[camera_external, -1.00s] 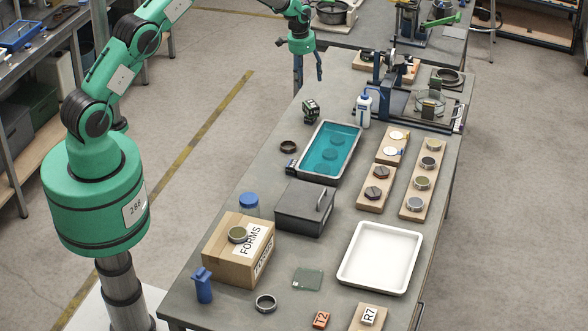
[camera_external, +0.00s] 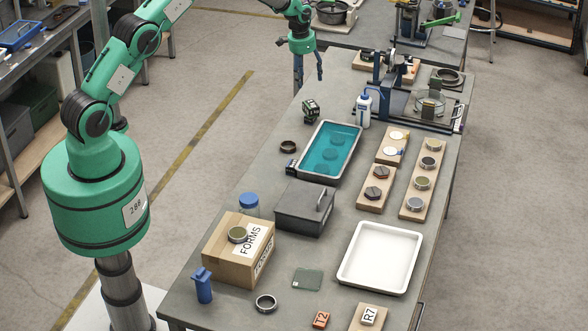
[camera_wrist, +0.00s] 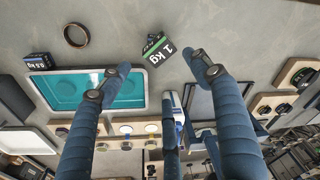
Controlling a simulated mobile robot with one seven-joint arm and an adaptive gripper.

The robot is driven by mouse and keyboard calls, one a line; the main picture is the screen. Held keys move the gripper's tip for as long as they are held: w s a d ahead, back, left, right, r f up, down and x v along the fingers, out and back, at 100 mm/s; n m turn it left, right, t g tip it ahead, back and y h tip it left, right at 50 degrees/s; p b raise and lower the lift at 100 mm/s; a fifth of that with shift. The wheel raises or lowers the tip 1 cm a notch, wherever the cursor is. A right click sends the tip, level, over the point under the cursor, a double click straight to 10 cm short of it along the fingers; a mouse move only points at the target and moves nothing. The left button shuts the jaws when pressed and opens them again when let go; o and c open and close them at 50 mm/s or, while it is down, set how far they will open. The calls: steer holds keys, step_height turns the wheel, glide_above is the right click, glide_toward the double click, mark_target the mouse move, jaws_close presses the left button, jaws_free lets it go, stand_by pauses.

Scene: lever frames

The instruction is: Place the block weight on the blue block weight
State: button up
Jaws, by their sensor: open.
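The block weight, a dark block with a green band and a white "1 kg" face (camera_wrist: 159,51), also stands on the table in the external view (camera_external: 310,111). The blue block weight, smaller and marked "0.5 kg" with a blue band (camera_wrist: 38,61), sits by the near left corner of the teal tray; the external view shows it small and partly hidden (camera_external: 291,166). My gripper (camera_external: 308,74) is open and empty above the table, beyond the 1 kg block. In the wrist view its spread blue fingers (camera_wrist: 157,66) are on both sides of the 1 kg block, which is apart from them.
The teal tray (camera_external: 311,173) lies close to both weights. A grey lidded box (camera_external: 304,210) stands nearer. Table left of the 1 kg block is clear.

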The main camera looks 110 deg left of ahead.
steer(key=w+d+r+m, duration=0.1)
steer(key=w+d+r, duration=0.6)
steer(key=d+r, duration=0.3)
steer(key=w+d+r+m, duration=0.1)
steer(key=w+d+r, duration=0.6)
steer(key=d+r, duration=0.3)
steer(key=w+d+r+m+t, duration=0.1)
steer(key=d+r, duration=0.6)
steer(key=d, duration=0.4)
steer(key=w+d+r+m+t, duration=0.1)
steer(key=d+r, duration=0.6)
steer(key=d, duration=0.5)
steer(key=s+d+r+m, duration=0.1)
steer(key=s+d+r, duration=0.2)
steer(key=d, duration=0.5)
steer(key=s+d+r+t, duration=0.1)
steer(key=s+d+r, duration=0.15)
steer(key=d, duration=0.45)
steer(key=s+d+r+m, duration=0.1)
steer(key=s+d+r, duration=0.15)
steer(key=d, duration=0.55)
steer(key=s+d+f+m+t+h, duration=0.1)
steer(key=s+d+f+m, duration=0.1)
steer(key=s+d, duration=1.4)
steer(key=s, duration=0.2)
steer(key=shift+s+f+m, duration=0.2)
steer(key=shift+s+m, duration=0.2)
